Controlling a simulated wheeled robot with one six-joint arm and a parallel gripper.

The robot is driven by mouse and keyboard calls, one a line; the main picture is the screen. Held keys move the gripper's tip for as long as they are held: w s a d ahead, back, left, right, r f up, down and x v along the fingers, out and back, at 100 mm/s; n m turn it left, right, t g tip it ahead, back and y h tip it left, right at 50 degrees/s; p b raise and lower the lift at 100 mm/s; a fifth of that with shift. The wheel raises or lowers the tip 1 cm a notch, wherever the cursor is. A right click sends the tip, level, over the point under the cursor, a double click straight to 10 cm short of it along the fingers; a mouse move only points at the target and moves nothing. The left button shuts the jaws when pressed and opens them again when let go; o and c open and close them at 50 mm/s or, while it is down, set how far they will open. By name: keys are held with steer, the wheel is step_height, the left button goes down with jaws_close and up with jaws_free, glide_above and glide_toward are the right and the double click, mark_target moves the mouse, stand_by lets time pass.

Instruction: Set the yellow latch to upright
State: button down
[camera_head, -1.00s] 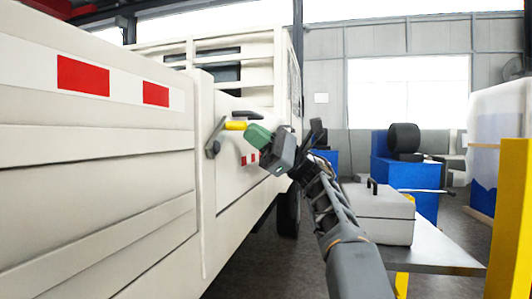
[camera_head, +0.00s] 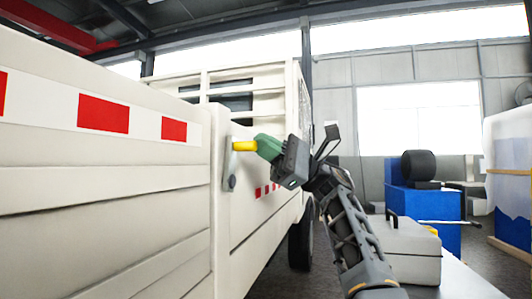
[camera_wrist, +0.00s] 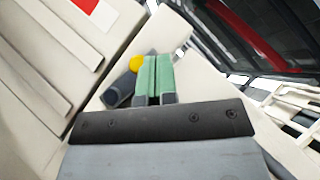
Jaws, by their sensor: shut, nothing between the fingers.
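The latch is a grey lever (camera_head: 230,165) on the side of the cream truck body, with a yellow grip (camera_head: 244,146) sticking out at its top end. The lever stands close to upright above its dark pivot. In the wrist view the yellow grip (camera_wrist: 136,63) shows at the left of my fingertips, and the dark lever (camera_wrist: 117,92) runs down-left from it. My gripper (camera_head: 260,144) has green fingers, shut together with nothing between them. The fingertips (camera_wrist: 157,60) are right beside the yellow grip; I cannot tell whether they touch it.
The truck's side panel (camera_head: 110,180) with red and white markings fills the left. A grey case (camera_head: 412,250) lies on a table at the lower right. Blue blocks (camera_head: 432,215), one bearing a black roll, stand behind it. Bare floor shows between truck and table.

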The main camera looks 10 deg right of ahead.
steer(key=shift+s+a+r, duration=0.15)
steer(key=shift+s, duration=0.15)
steer(key=shift+r, duration=0.1)
stand_by(0.5)
steer(key=w+d+r+p, duration=0.1)
steer(key=w+d+p, duration=0.6)
steer(key=d+p, duration=0.2)
steer(key=shift+d+r, duration=0.35)
steer(key=shift+d, duration=0.65)
